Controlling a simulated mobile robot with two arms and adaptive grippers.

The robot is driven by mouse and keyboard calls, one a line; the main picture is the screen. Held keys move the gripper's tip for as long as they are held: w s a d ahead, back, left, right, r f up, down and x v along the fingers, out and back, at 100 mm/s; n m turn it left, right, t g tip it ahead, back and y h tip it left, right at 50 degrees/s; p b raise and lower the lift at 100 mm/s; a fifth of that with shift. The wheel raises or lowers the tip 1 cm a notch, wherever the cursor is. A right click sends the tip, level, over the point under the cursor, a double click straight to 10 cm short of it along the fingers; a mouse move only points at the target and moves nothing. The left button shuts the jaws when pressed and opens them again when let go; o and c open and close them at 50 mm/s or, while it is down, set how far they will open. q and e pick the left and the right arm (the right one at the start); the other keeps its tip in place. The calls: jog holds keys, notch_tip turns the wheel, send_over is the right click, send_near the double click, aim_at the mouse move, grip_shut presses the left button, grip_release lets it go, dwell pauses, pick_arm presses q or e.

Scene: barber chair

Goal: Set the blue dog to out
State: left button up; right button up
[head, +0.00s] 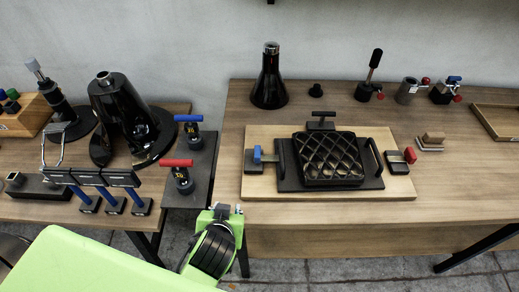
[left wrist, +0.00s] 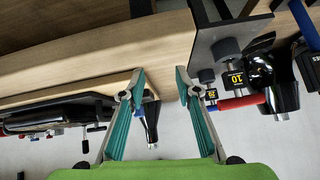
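Two blue-handled parts could be the blue dog, and I cannot tell which is meant. A small blue-handled piece (head: 257,155) stands at the left of the black ribbed block's holder on the wooden board. A blue T-handle (head: 189,118) stands on the dark plate left of the bench, behind a red T-handle (head: 177,163). The red one also shows in the left wrist view (left wrist: 240,103). My left gripper (left wrist: 160,82) is open and empty, its teal fingers apart near the bench edge. Its arm end is low in the head view, where the fingers are unclear. My right gripper is not in view.
The wooden board (head: 262,190) carries the black ribbed block (head: 332,158) and a red-handled piece (head: 410,156) at its right. Three blue-stemmed levers (head: 105,190) are at the left. The bench front strip is clear.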

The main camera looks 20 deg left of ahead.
aim_at(257, 152)
pick_arm(q)
jog(key=w+d+r+n+t+y, duration=0.1)
jog(key=w+d+r+t, duration=0.45)
jog(key=w+r, duration=0.25)
jog(key=shift+g, duration=0.45)
jog(key=p+x, duration=0.1)
jog(key=x, duration=0.3)
jog(key=p+x, duration=0.1)
jog(key=x, duration=0.3)
jog(key=p+x, duration=0.1)
jog(key=x, duration=0.3)
jog(key=shift+d, duration=0.3)
jog(key=shift+x, duration=0.8)
jog(key=shift+s, duration=0.1)
grip_shut()
